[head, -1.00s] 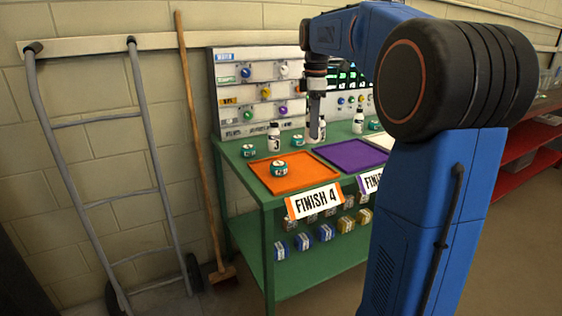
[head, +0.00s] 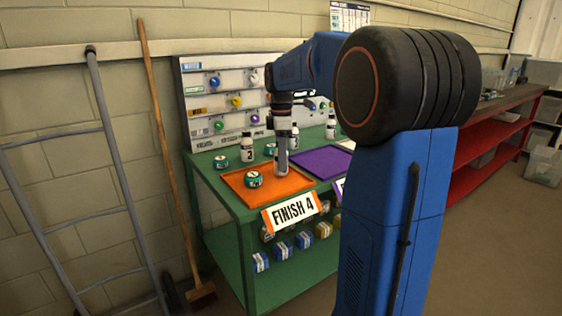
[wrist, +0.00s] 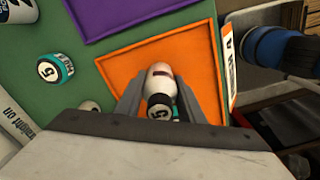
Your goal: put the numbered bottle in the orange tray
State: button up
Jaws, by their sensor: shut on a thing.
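My gripper (head: 282,174) is over the right part of the orange tray (head: 238,185), with its fingers shut on a white bottle (wrist: 160,73). In the wrist view the bottle sits between the two fingers (wrist: 160,98), with the tray (wrist: 205,60) behind it. In the head view the fingers mostly hide the bottle. I cannot tell whether it touches the tray floor.
A purple tray (head: 318,160) lies right of the orange tray. A bottle marked 3 (head: 247,150) and another teal tin (head: 220,162) stand behind the orange tray on the green table (head: 225,205).

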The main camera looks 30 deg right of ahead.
jog(key=shift+f, duration=0.35)
jog(key=shift+f, duration=0.1)
jog(key=o, duration=1.1)
jog(key=shift+o, duration=0.2)
notch_tip(320, 180, up, 12)
jog(key=shift+r, duration=0.15)
jog(key=s+a+f+m+t, duration=0.1)
jog(key=s+a+f+m, duration=0.3)
jog(key=s+f, duration=0.3)
jog(key=s+a+f+m+t, duration=0.2)
jog(key=s+a+f+m, duration=0.2)
jog(key=s, duration=0.9)
jog(key=s+a+f+m+t, duration=0.1)
jog(key=s+a+f+m, duration=0.4)
jog(key=s+f, duration=0.5)
jog(key=a+f, duration=0.1)
jog(key=a, duration=0.1)
jog(key=shift+s+a+t, duration=0.15)
jog(key=shift+a+t, duration=0.25)
